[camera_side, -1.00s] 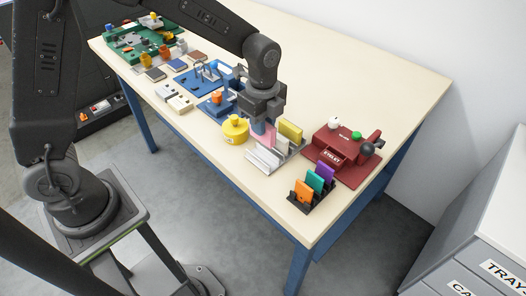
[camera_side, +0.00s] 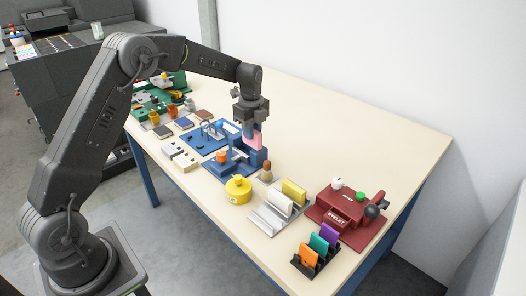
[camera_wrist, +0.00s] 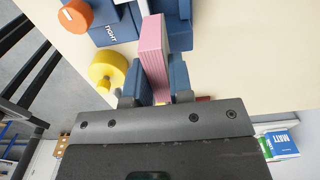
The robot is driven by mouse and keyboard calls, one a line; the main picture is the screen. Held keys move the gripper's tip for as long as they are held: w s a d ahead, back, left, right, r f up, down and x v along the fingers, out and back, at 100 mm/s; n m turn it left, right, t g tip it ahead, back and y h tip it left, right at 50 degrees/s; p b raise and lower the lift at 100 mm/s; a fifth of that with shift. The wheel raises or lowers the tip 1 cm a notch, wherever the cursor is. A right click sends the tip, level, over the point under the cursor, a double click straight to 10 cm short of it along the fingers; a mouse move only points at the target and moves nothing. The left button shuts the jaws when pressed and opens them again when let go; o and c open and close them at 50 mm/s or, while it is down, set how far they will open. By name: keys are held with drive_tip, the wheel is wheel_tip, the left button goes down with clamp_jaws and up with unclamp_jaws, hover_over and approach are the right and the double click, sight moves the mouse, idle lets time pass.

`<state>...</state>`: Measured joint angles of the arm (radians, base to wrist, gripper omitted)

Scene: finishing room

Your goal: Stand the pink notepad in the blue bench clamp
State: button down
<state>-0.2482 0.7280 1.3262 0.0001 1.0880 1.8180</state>
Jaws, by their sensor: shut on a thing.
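My gripper (camera_side: 251,128) points down and is shut on the pink notepad (camera_side: 256,143). In the wrist view the pink notepad (camera_wrist: 153,45) stands out from between my gripper's blue fingertips (camera_wrist: 161,85). The blue bench clamp (camera_side: 247,162) is directly below, with an orange knob (camera_side: 222,156) on its left side. In the wrist view the far end of the notepad lies between the blue jaws of the clamp (camera_wrist: 178,27). The notepad's lower edge is hidden, so I cannot tell whether it rests in the clamp.
A yellow round container (camera_side: 238,190) and a small brown-topped object (camera_side: 267,172) stand close to the clamp. A pale rack (camera_side: 266,219) holds a yellow notepad (camera_side: 293,192) and a white one. A red device (camera_side: 345,208) and a black rack (camera_side: 309,265) are right. The table's back is clear.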

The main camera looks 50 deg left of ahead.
sight(246, 140)
drive_tip(key=a, duration=0.3)
drive_tip(key=shift+w+a, duration=0.25)
drive_tip(key=shift+w, duration=0.15)
drive_tip(key=shift+a+f, duration=0.2)
drive_tip(key=shift+f, duration=1.3)
drive_tip(key=shift+a+f, duration=0.15)
drive_tip(key=shift+f, duration=1.35)
drive_tip(key=shift+f, duration=0.6)
drive_tip(key=c, duration=1.3)
unclamp_jaws()
wheel_tip(246, 140, up, 11)
drive_tip(key=shift+r, duration=0.1)
